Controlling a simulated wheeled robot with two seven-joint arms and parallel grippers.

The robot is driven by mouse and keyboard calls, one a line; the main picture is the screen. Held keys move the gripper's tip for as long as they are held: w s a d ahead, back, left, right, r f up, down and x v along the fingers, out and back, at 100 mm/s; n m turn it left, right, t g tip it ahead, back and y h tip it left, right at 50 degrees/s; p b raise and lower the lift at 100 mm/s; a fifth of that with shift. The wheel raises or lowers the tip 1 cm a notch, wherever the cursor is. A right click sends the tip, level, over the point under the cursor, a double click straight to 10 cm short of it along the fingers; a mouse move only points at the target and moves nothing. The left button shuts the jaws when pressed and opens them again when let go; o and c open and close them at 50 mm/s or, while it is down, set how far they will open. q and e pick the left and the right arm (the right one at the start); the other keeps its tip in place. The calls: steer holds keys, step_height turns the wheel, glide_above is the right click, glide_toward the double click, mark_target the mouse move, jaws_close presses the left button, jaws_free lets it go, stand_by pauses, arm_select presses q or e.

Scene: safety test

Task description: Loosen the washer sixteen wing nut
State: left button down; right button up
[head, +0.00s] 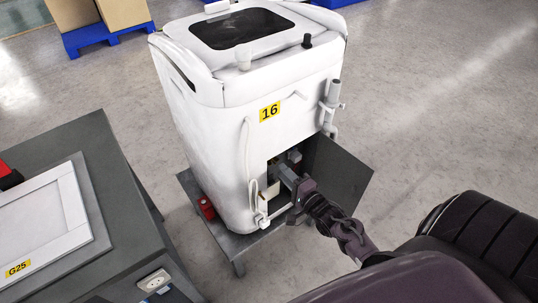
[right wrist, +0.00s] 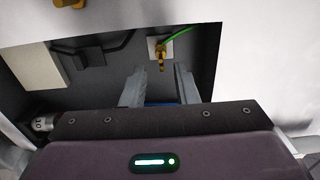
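The white washer (head: 215,130) bears a yellow label 16 (head: 269,112). Its low front compartment is open, with a dark grey door (head: 338,170) swung out to the right. My right gripper (head: 284,174) reaches into that opening. In the right wrist view, a small brass wing nut (right wrist: 161,54) sits on a pale plate on the compartment's back wall, with a green wire at it. The right gripper's two fingers (right wrist: 160,82) stand apart below the nut, one to each side, with nothing seen between them. The nut cannot be made out in the head view. My left gripper is not in view.
The washer stands on a low grey metal platform (head: 240,247). A red object (head: 206,207) lies at its left edge. A grey cabinet with a white panel labelled G25 (head: 45,225) is at left. Boxes on a blue pallet (head: 105,35) stand behind. Open floor lies right.

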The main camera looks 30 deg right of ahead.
mark_target(273, 161)
steer(key=w, duration=0.6)
steer(key=shift+w+a, duration=0.1)
steer(key=shift+a, duration=0.2)
jaws_close()
